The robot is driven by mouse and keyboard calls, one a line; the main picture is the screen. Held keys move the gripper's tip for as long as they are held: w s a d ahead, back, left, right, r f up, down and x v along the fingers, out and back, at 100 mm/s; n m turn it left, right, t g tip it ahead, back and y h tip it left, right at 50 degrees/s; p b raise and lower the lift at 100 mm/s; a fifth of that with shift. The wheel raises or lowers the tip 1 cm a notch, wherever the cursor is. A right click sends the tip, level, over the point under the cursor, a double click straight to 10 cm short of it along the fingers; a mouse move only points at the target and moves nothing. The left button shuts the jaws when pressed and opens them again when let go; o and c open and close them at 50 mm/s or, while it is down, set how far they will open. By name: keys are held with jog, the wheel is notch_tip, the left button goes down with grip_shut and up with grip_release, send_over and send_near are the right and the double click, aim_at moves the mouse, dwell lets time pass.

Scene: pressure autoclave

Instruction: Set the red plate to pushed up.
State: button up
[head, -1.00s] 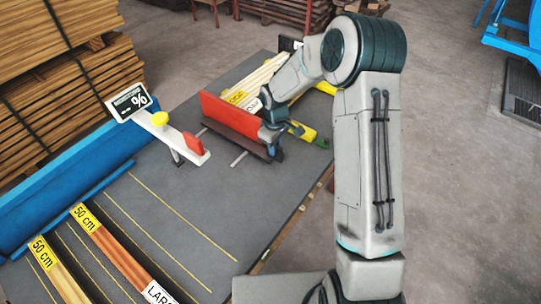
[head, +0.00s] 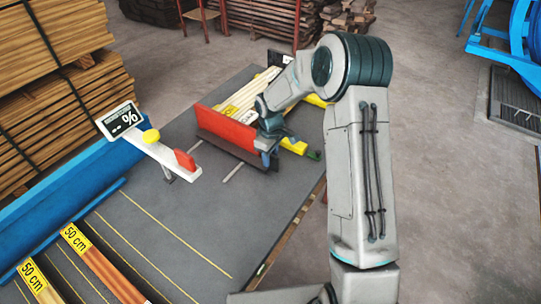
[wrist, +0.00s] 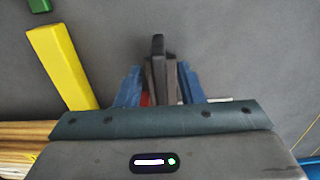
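The red plate (head: 226,127) stands on edge across the dark grey table, with a dark strip (head: 228,149) along its lower front side. My gripper (head: 268,153) is at the plate's right end, low near the table. In the wrist view, its two blue fingers (wrist: 160,88) stand on either side of a dark grey upright piece (wrist: 163,75). A sliver of red shows beside the left finger. I cannot tell whether the fingers press on the piece or only stand around it.
Pale bars lie behind the plate. A yellow block (head: 294,146) lies right of my gripper, also in the wrist view (wrist: 60,65). The front table area is mostly clear.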

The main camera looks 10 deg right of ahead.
notch_tip(320, 180, up, 13)
jog(key=p, duration=0.7)
jog(key=shift+r+p, duration=0.2)
jog(key=shift+p, duration=0.2)
jog(key=s+d+r+m+t+h+b, duration=0.15)
jog(key=s+d+r+m, duration=0.3)
jog(key=s+r, duration=0.75)
jog(key=s+d+r+m+t+b, duration=0.1)
jog(key=s+m, duration=0.1)
jog(key=s, duration=0.6)
jog(key=s+d+r+m+t+y+b, duration=0.1)
jog(key=s+d+m+b, duration=0.1)
jog(key=s, duration=0.7)
jog(key=shift+m, duration=0.75)
